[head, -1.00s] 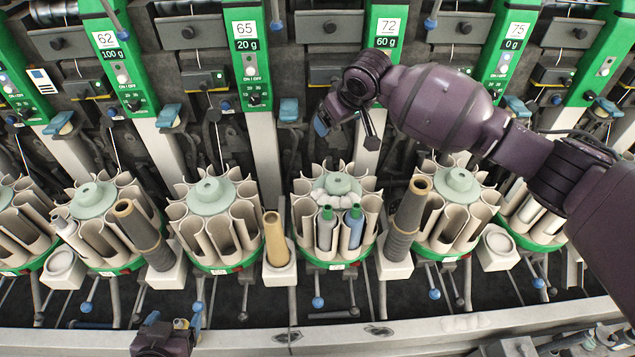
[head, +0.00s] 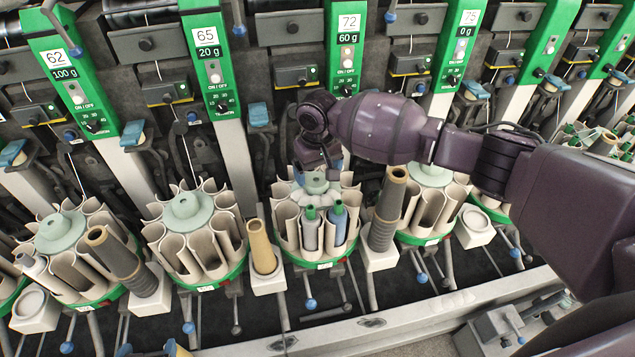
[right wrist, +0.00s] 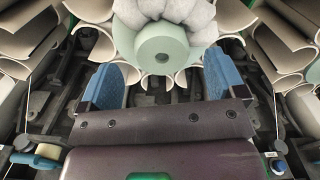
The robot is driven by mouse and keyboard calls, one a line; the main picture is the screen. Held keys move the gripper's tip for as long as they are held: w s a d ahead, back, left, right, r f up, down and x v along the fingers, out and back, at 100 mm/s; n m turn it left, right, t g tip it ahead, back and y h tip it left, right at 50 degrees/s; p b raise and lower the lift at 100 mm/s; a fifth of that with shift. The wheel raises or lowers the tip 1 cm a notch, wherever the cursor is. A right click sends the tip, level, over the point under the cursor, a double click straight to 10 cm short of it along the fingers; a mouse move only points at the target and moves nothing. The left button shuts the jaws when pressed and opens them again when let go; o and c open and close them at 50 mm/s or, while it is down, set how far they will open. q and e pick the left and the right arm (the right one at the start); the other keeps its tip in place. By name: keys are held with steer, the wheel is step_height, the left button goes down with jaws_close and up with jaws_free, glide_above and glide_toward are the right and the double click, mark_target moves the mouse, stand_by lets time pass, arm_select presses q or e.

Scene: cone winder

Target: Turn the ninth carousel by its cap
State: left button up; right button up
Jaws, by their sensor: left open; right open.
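A carousel (head: 318,250) with beige curved pockets on a green base stands in the middle, below the 72 label. Its pale green cap (head: 315,184) is partly hidden by my right gripper (head: 318,171). In the right wrist view the round cap (right wrist: 165,50) lies ahead of and between the spread blue fingers of the right gripper (right wrist: 166,84); I see no contact.
Neighbouring carousels stand left (head: 200,235) and right (head: 425,205). A tan cone (head: 262,247) and a dark grey cone (head: 385,215) stand close on either side of the middle carousel. A metal rail (head: 440,310) runs along the front. Green panels rise behind.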

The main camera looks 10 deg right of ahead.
mark_target(318, 181)
steer(key=shift+f, duration=2.25)
steer(key=c, duration=1.3)
